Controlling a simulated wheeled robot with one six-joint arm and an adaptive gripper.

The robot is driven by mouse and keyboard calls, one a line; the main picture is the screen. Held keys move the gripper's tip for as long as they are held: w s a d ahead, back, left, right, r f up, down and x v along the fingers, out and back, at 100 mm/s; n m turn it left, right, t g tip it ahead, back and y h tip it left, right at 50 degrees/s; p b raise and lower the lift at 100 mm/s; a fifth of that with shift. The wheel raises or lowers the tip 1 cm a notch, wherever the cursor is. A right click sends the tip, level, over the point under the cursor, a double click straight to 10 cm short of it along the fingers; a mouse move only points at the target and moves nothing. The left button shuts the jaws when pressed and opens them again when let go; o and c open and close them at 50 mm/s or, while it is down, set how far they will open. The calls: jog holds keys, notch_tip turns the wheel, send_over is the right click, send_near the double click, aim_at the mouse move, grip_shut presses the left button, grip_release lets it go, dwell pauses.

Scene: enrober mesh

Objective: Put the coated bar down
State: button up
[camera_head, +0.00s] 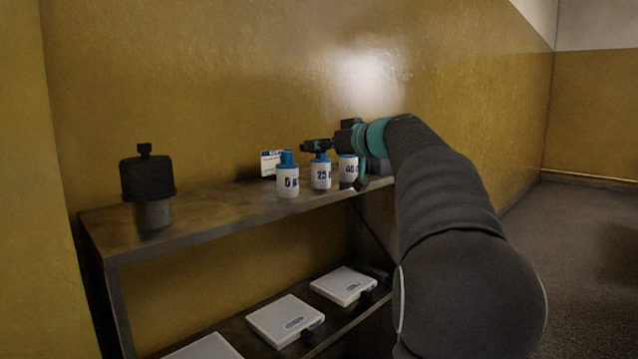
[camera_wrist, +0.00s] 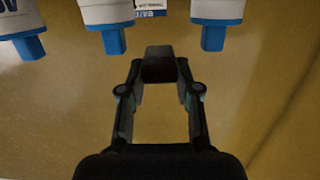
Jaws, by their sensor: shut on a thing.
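A dark block, which looks like the coated bar (camera_wrist: 160,62), sits between the fingertips of my gripper (camera_wrist: 160,72) in the wrist view. My gripper is shut on it, and the fingers look level and clear of the bottles. In the head view my gripper (camera_head: 320,146) reaches in from the right, just above the bottles on the upper shelf (camera_head: 215,208). The bar cannot be told apart from the dark fingers there.
White bottles with blue caps marked 0 (camera_head: 288,182), 25 (camera_head: 320,174) and probably 40 (camera_head: 347,168) stand under my gripper. A card (camera_head: 270,162) is behind them. A black-topped pot (camera_head: 148,182) stands left, with bare shelf between. White flat devices (camera_head: 286,318) lie below.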

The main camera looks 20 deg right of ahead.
send_over(319, 194)
jog(key=f, duration=0.6)
jog(key=shift+s, duration=0.2)
jog(key=shift+w+f+b, duration=0.15)
jog(key=shift+f+b, duration=0.55)
jog(key=shift+f, duration=1.05)
jog(key=shift+f+b, duration=0.25)
jog(key=shift+b, duration=0.05)
jog(key=o, duration=0.9)
jog(key=shift+r, duration=0.1)
jog(key=shift+c, duration=0.2)
jog(key=shift+r+p, duration=0.15)
jog(key=shift+p, duration=0.85)
jog(key=b+v, duration=0.3)
jog(key=v, duration=1)
jog(key=shift+s+f, duration=0.25)
jog(key=shift+s, duration=0.2)
